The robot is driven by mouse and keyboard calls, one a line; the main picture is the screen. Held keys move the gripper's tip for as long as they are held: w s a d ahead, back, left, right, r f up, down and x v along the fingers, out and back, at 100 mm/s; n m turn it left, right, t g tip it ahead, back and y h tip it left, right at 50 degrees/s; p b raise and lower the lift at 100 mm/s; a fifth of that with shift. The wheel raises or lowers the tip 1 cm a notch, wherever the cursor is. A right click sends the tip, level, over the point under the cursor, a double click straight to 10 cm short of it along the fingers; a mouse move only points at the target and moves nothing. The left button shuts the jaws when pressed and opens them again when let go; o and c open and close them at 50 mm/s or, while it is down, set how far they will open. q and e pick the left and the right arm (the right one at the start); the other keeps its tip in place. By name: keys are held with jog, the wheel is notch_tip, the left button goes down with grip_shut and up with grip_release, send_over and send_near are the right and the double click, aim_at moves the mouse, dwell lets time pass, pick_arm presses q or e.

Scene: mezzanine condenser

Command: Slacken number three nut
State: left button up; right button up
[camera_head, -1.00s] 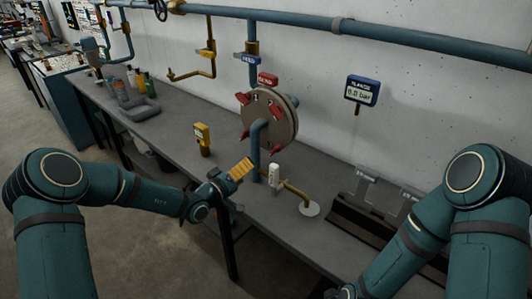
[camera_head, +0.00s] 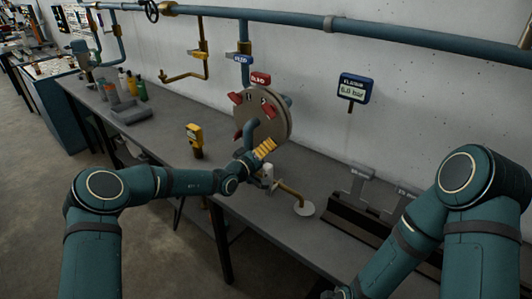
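The round grey-brown flange (camera_head: 263,122) stands upright over the bench on a blue pipe. Red parts (camera_head: 236,98) sit around its rim; number marks on them are too small to read, so I cannot tell which is number three. My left gripper (camera_head: 267,147), with yellow fingers, is at the flange's lower front, overlapping its lower edge in the picture. I cannot tell whether it touches a nut or is open or shut. My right gripper (camera_head: 345,292) is barely visible at the bottom edge, away from the flange.
A blue gauge display (camera_head: 354,88) on the wall shows a bar reading, hard to read. A yellow handheld device (camera_head: 194,138) stands on the bench (camera_head: 165,133). Bottles and a grey tray (camera_head: 132,112) are left.

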pick_arm(q)
jog(key=c, duration=1.2)
jog(key=shift+r+n+p, duration=0.1)
jog(key=shift+n+p, duration=0.35)
jog(key=shift+n, duration=0.75)
jog(key=shift+n+p, duration=0.45)
jog(key=shift+n, duration=1.75)
